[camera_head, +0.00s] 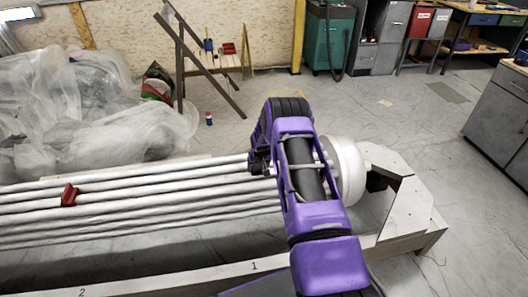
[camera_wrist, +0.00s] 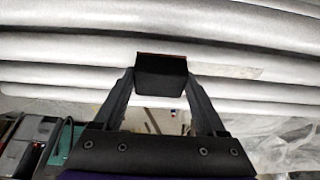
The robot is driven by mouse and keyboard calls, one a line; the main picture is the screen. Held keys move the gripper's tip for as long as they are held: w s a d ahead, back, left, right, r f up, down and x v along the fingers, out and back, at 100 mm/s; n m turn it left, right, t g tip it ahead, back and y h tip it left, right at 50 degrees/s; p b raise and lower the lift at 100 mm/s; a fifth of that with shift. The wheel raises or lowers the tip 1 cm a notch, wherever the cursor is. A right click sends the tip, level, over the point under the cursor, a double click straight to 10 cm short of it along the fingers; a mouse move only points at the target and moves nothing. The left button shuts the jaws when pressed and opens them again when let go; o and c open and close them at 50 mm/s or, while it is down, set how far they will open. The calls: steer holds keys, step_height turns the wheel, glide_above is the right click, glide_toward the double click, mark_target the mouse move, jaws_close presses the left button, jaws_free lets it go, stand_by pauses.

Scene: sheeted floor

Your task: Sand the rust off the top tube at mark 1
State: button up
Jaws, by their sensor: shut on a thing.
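Several long pale tubes (camera_head: 120,205) lie side by side, running left to right in the head view. They also cross the wrist view (camera_wrist: 60,48). A pale board in front of them bears the marks 1 (camera_head: 254,267) and 2 (camera_head: 82,292). In the wrist view my gripper (camera_wrist: 162,84) is shut on a dark block (camera_wrist: 160,78) with a reddish-brown far edge, at the tubes. I cannot tell whether the block touches a tube. A tan patch (camera_wrist: 238,71) shows on a tube to its right. In the head view my arm hides part of the tubes, and the block is not visible.
A small red object (camera_head: 69,195) sits on the tubes at left. Crumpled clear plastic sheeting (camera_head: 120,130) lies behind them. A wooden stand (camera_head: 188,60) and a green cabinet (camera_head: 330,35) are at the back. The floor at right centre (camera_head: 410,125) is mostly clear.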

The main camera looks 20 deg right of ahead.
steer(key=shift+r+p, duration=1.1)
steer(key=shift+r, duration=2.95)
steer(key=shift+s, duration=0.1)
steer(key=shift+f, duration=0.15)
